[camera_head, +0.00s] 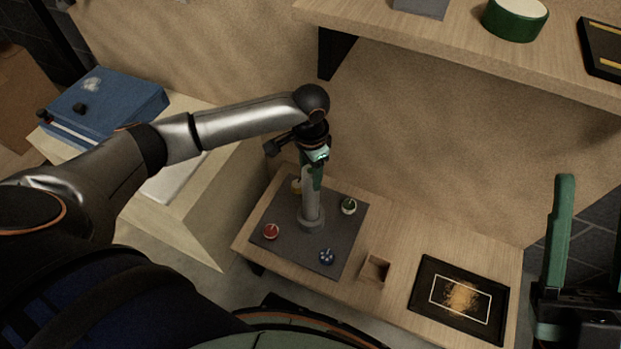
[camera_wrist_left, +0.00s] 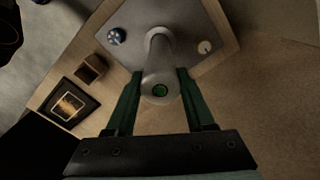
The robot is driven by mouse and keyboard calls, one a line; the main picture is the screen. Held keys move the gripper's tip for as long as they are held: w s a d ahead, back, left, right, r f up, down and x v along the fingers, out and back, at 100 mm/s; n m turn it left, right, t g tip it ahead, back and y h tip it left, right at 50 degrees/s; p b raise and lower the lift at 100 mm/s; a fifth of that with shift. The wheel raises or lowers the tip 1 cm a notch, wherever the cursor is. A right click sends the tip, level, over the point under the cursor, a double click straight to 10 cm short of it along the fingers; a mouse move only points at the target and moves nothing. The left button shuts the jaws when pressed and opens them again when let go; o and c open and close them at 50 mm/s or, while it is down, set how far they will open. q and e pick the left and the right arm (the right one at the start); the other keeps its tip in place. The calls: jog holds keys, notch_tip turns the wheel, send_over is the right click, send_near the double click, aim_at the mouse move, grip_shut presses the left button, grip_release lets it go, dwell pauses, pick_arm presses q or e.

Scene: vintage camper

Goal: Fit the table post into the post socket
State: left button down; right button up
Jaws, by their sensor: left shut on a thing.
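The table post (camera_head: 310,190) is a pale grey cylinder standing roughly upright over the grey mat. My left gripper (camera_head: 315,165) is shut on its upper part from above. The left wrist view shows the post (camera_wrist_left: 160,75) between the green fingers, with a green dot on its end. A round grey collar (camera_head: 311,222), apparently the post socket, surrounds the post's foot on the mat; I cannot tell how deep the post sits in it. My right gripper (camera_head: 590,205) is at the right edge, its green fingers apart and empty.
The grey mat (camera_head: 345,262) carries red (camera_head: 271,231), blue (camera_head: 327,256) and green (camera_head: 348,206) round pieces near the collar. A small wooden box (camera_head: 374,268) and black framed tray (camera_head: 459,299) lie to the right. A shelf (camera_head: 450,45) overhangs behind.

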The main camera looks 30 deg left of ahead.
pick_arm(q)
jog(key=shift+f, duration=0.75)
pick_arm(e)
jog(key=shift+w+f, duration=0.15)
jog(key=shift+f, duration=0.3)
pick_arm(q)
jog(key=shift+c, duration=1.3)
grip_release()
jog(key=shift+f, duration=0.1)
